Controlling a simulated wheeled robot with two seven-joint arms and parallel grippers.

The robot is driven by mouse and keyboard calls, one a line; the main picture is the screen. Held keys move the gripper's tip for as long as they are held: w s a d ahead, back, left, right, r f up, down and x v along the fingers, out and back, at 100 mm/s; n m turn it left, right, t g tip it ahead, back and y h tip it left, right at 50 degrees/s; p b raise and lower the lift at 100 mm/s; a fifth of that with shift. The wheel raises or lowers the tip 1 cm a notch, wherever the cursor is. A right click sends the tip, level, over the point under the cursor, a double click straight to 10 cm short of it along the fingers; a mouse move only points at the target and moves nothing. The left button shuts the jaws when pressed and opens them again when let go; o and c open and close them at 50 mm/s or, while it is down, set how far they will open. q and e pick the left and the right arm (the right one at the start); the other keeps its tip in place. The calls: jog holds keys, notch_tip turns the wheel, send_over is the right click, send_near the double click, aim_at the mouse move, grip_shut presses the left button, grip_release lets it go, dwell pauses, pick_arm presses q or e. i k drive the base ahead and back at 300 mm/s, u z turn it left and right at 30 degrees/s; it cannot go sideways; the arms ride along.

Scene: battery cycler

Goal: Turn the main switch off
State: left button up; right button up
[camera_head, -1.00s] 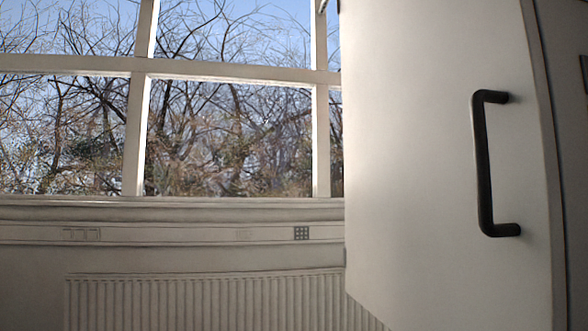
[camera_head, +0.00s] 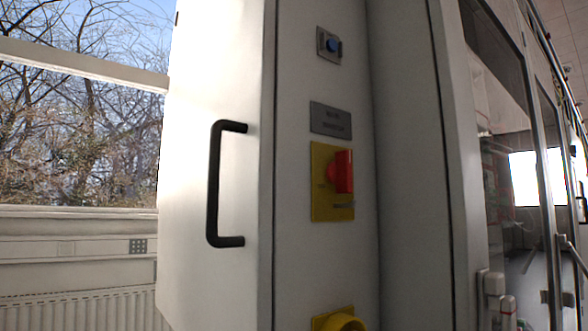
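The main switch is a red rotary knob (camera_head: 343,171) on a yellow plate (camera_head: 323,196). It sits on the narrow white cabinet face, right of the middle of the head view. A grey label plate (camera_head: 330,120) is above it, its text too small to read. I cannot tell the switch position for sure from this angle. Neither of my grippers shows in the view.
A white cabinet panel with a black handle (camera_head: 213,185) stands left of the switch. A blue button (camera_head: 334,45) is above and a yellow round fitting (camera_head: 340,322) below. Glass doors (camera_head: 520,150) are at the right. A window and a radiator (camera_head: 85,312) are at the left.

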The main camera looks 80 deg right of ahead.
aim_at(339, 172)
jog(key=z, duration=0.45)
jog(key=k, duration=1.05)
jog(key=z, duration=2.1)
